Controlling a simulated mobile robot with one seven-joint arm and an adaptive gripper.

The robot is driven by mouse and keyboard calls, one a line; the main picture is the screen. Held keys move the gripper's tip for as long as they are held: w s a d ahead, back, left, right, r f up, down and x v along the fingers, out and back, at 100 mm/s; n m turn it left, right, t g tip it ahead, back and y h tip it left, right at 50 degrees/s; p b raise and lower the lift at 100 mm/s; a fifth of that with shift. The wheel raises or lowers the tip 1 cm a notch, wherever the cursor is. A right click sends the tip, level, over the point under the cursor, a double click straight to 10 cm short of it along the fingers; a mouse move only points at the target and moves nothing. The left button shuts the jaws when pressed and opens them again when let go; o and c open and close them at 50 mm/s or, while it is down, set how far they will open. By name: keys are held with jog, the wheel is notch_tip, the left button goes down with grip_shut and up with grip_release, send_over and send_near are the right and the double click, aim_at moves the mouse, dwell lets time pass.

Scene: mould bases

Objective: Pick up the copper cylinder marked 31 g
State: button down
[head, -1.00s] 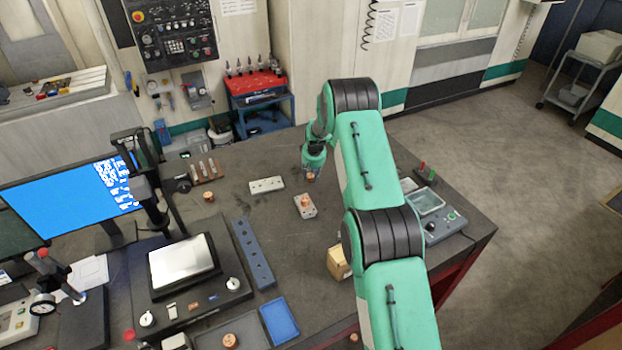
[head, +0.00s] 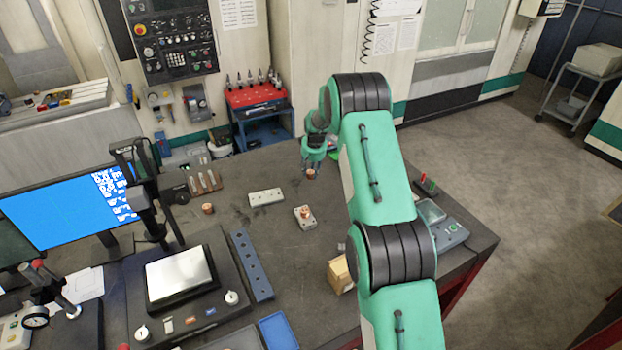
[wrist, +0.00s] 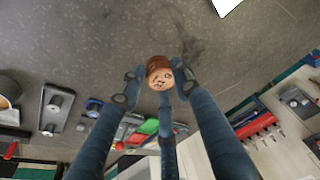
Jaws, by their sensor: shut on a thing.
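My gripper (head: 312,163) is over the far part of the dark table. It is shut on a copper cylinder (head: 311,172), seen at its lower end. In the wrist view, the fingers of my gripper (wrist: 155,88) close around the copper cylinder (wrist: 159,76), whose round face carries dark marks too small to read surely. The cylinder appears to be held just above the table top. A second copper cylinder (head: 207,208) stands on the table to the left. A third copper cylinder (head: 304,211) sits on a small grey metal block (head: 306,222).
A pale block with holes (head: 266,197) lies left of my gripper. A scale (head: 180,275) and a long blue holed bar (head: 251,265) are at front left. Bare table surrounds the blocks.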

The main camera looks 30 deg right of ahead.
jog(key=shift+r, duration=0.4)
dwell(0.4)
